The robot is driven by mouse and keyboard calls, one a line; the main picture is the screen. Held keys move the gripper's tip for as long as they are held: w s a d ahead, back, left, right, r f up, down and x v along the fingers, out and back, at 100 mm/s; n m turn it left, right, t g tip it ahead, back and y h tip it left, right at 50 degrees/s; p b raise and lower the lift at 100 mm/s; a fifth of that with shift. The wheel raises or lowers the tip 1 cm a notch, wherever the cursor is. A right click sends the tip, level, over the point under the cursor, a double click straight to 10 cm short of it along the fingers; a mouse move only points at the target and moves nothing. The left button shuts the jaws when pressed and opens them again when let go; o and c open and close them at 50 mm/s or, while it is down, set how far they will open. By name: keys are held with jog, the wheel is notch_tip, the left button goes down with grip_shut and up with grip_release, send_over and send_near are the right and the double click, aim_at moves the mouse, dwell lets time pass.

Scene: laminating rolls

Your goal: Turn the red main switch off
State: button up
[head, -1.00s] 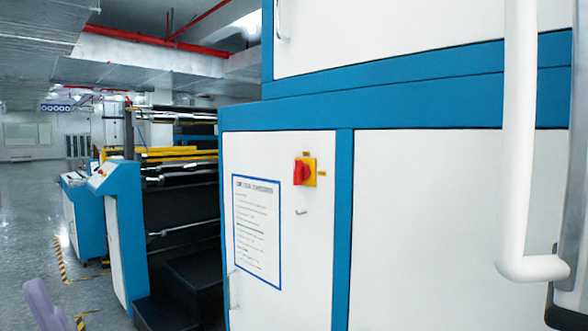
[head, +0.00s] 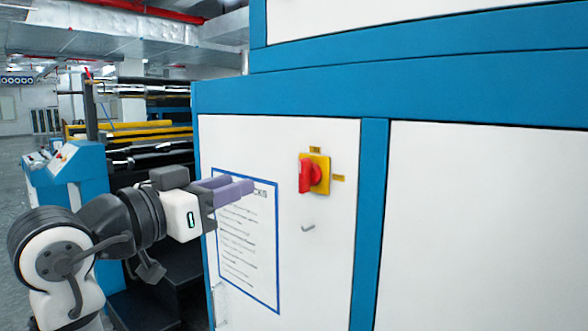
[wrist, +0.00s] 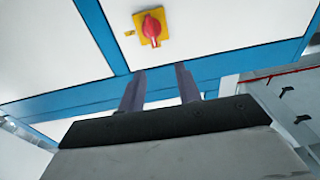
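The red main switch (head: 309,175) is a red rotary knob on a yellow plate (head: 321,164), fixed to a white cabinet door (head: 310,240) with blue framing. Its handle looks upright in the head view. In the wrist view the red knob (wrist: 151,29) shows beyond the fingers, near the top. My gripper (head: 240,190) is in front of the door, left of the switch and apart from it. Its two purple fingers (wrist: 160,85) are spread with nothing between them.
A blue-bordered notice (head: 250,255) is on the door, partly behind my gripper. A small door handle (head: 308,227) sticks out below the switch. Rollers (head: 150,155) and a blue console (head: 70,175) stand at the left. The panel right of the switch is bare.

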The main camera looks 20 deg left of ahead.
aim_at(300, 174)
jog(key=shift+g, duration=0.4)
jog(key=p+x, duration=0.1)
jog(key=x, duration=0.3)
jog(key=p+x, duration=0.2)
jog(key=x, duration=0.2)
jog(key=d+p+x, duration=0.1)
jog(key=p+x, duration=0.1)
jog(key=x, duration=0.2)
jog(key=shift+w+d+f, duration=0.1)
jog(key=shift+f, duration=0.1)
jog(key=shift+w+d+f, duration=0.1)
jog(key=shift+w+d, duration=0.1)
jog(key=shift+w, duration=0.35)
grip_shut()
